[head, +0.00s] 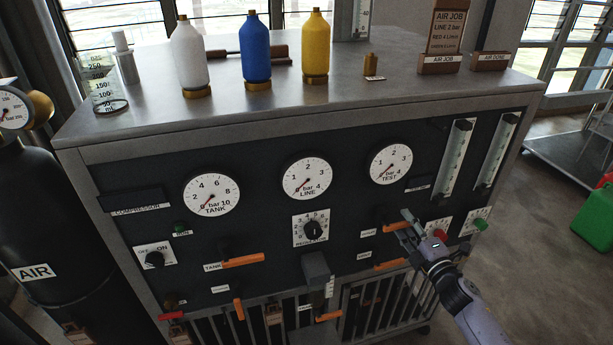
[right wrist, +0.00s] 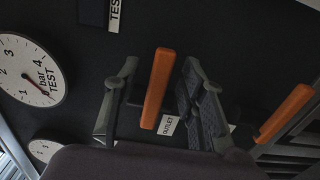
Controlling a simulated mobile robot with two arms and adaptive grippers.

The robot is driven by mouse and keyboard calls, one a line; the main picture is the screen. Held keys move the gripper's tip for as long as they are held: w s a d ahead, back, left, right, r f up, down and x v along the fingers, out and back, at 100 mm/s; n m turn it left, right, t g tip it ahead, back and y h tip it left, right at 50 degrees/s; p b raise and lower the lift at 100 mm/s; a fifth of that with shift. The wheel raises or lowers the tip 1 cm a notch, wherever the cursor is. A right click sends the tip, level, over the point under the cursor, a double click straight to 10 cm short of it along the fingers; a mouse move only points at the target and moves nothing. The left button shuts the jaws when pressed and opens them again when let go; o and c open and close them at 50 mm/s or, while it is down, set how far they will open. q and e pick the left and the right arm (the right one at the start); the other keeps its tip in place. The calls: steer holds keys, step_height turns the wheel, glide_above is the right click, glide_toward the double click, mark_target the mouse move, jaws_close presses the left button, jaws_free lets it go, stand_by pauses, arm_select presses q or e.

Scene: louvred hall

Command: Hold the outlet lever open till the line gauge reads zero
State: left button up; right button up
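The outlet lever (head: 397,225) is an orange bar on the black panel, with an OUTLET label beside it in the right wrist view. There the lever (right wrist: 158,88) stands between the two fingers of my right gripper (right wrist: 160,100), with gaps on both sides. My right gripper (head: 408,227) is open at the lever in the head view, not closed on it. The line gauge (head: 307,179) is a white dial; its red needle points to the lower left, at or near the zero end. My left gripper is not in view.
Another orange lever (head: 391,264) sits just below the outlet lever. The tank gauge (head: 211,195) and test gauge (head: 390,164) flank the line gauge. A regulator knob (head: 312,230) is below it. Bottles, including a blue one (head: 255,50), stand on the bench top.

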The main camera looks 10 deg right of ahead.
steer(key=s+p, duration=0.1)
steer(key=s, duration=0.6)
steer(key=shift+d, duration=0.3)
steer(key=shift+w, duration=0.1)
steer(key=s, duration=1.2)
steer(key=shift+d, duration=0.45)
